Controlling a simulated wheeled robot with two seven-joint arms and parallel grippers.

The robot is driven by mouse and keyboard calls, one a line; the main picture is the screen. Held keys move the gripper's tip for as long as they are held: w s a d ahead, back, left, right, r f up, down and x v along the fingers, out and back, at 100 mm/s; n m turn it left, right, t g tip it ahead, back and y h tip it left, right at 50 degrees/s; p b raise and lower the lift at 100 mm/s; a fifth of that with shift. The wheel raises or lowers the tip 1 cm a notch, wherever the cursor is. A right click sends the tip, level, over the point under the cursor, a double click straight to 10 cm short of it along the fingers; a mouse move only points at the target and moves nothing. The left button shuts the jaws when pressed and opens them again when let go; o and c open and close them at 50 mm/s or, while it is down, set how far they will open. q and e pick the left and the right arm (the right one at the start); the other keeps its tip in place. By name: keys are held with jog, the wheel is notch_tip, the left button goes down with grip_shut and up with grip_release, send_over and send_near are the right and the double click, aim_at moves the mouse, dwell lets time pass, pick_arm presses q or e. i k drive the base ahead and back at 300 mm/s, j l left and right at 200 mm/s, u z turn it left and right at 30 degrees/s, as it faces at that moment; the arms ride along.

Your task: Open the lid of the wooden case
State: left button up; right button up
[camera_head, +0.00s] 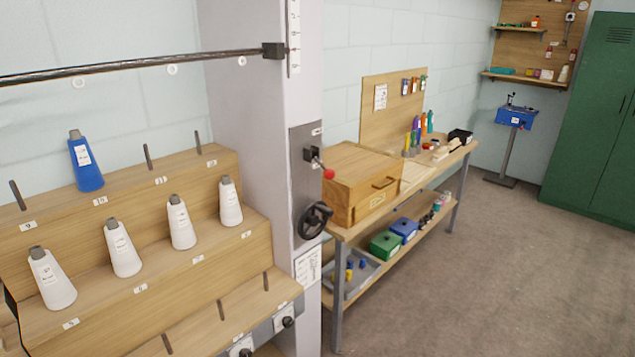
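The wooden case (362,184) sits on the near end of the workbench, right of the pale machine column. Its lid looks shut. A dark handle shows on its front face, with a pale label below it. The column hides part of the case's left side. Neither of my grippers shows in the head view.
The workbench (419,183) has tools at its far end and bins on its lower shelf. The column (252,110) carries a red-knobbed lever (327,174) and a black handwheel (314,220) near the case. A stepped cone rack (150,260) fills the left. Floor (490,270) before the bench is clear.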

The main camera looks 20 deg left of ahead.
aim_at(361, 171)
jog(key=i+l+u, duration=0.2)
jog(key=u, duration=0.25)
jog(key=i+l+u, duration=0.35)
jog(key=u, duration=0.15)
jog(key=i+l+u, duration=0.2)
jog(key=l+u, duration=0.25)
jog(key=i+l+u, duration=0.15)
jog(key=l+u, duration=0.35)
jog(key=j, duration=0.15)
